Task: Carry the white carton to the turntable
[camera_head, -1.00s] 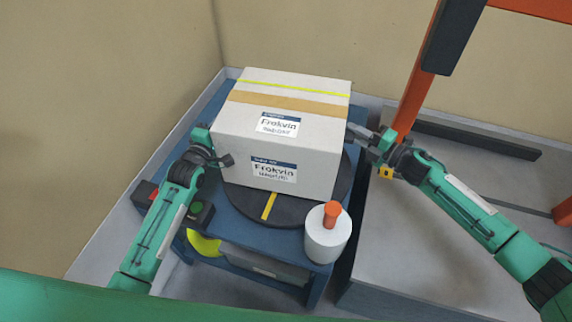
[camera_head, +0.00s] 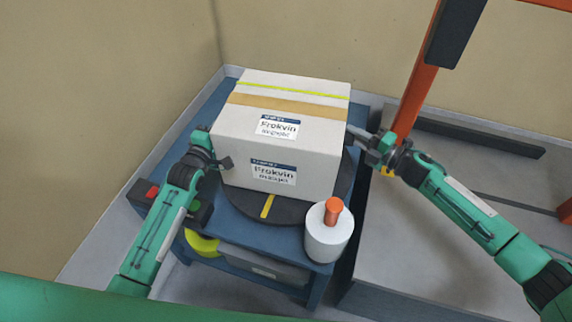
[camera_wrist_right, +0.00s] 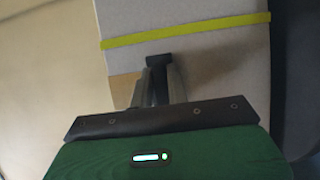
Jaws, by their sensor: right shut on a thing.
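The white carton (camera_head: 290,158) has a tan tape band, a yellow-green strap and blue-white labels. It sits upright over the black round turntable (camera_head: 240,202), which has a yellow stripe. I cannot tell whether its hidden underside touches the disc. My right gripper (camera_head: 358,134) is at the carton's right side, its fingers close together against it. In the right wrist view, my right gripper (camera_wrist_right: 157,62) meets the carton (camera_wrist_right: 200,70) just below the strap. My left gripper (camera_head: 222,162) is at the carton's left side. Its fingers are mostly hidden.
A blue table (camera_head: 275,237) carries the turntable. A white cylinder with an orange top (camera_head: 327,238) stands at its front right corner. A box with red and green buttons (camera_head: 152,192) is at the left. An orange rack post (camera_head: 415,95) rises at right. Walls are close behind and left.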

